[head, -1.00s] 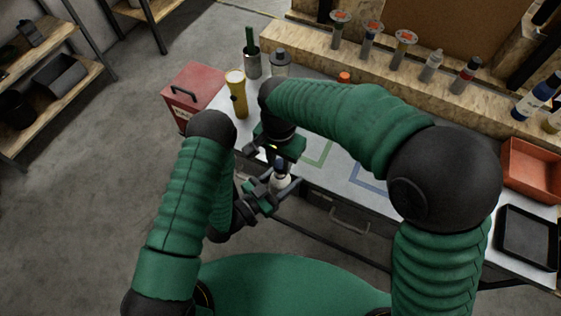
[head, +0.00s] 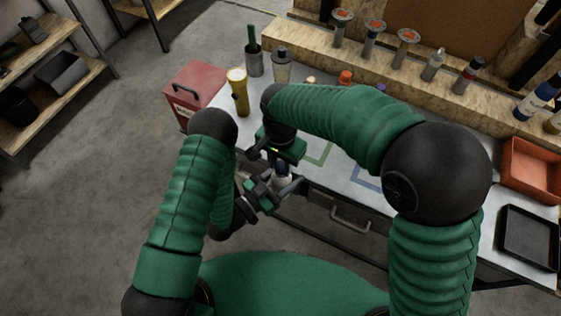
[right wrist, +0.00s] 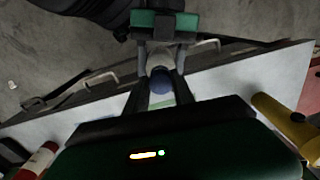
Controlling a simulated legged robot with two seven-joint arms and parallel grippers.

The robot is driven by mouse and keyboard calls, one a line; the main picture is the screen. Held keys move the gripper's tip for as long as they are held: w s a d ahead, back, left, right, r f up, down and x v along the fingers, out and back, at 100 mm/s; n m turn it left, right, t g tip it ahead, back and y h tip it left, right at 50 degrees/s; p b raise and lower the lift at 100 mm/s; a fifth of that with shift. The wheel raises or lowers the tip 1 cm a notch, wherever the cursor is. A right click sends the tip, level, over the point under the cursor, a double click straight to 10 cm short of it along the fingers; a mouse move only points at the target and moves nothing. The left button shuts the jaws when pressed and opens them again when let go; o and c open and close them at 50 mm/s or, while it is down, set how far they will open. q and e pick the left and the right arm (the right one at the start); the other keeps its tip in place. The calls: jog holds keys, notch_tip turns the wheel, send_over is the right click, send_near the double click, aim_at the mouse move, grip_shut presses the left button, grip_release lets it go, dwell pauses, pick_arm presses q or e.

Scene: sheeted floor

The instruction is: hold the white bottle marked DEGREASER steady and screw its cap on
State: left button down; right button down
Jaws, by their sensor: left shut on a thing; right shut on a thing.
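The white bottle (head: 283,181) is upright just off the bench's near edge; its label cannot be read. My left gripper (head: 278,185) is shut around its body from the near left. My right gripper (head: 283,160) points down from above and is shut on the blue cap (right wrist: 160,82) at the bottle's top. In the right wrist view the right fingers (right wrist: 160,92) stand either side of the cap, and the white bottle (right wrist: 160,60) shows beyond it between the left gripper's fingers (right wrist: 162,55). The cap's seating on the neck cannot be told.
The bench (head: 320,175) carries a yellow flashlight (head: 239,92), a red toolbox (head: 197,92), a clear bottle (head: 281,66), an orange bin (head: 530,168) and a black tray (head: 527,237). Several bottles line the back ledge (head: 385,58). Drawer handles (head: 350,219) sit below the near edge.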

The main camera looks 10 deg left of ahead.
jog(key=shift+f, duration=0.45)
jog(key=c, duration=1.1)
grip_release()
jog(key=shift+o, duration=0.2)
jog(key=shift+r, duration=2.25)
jog(key=shift+c, duration=0.4)
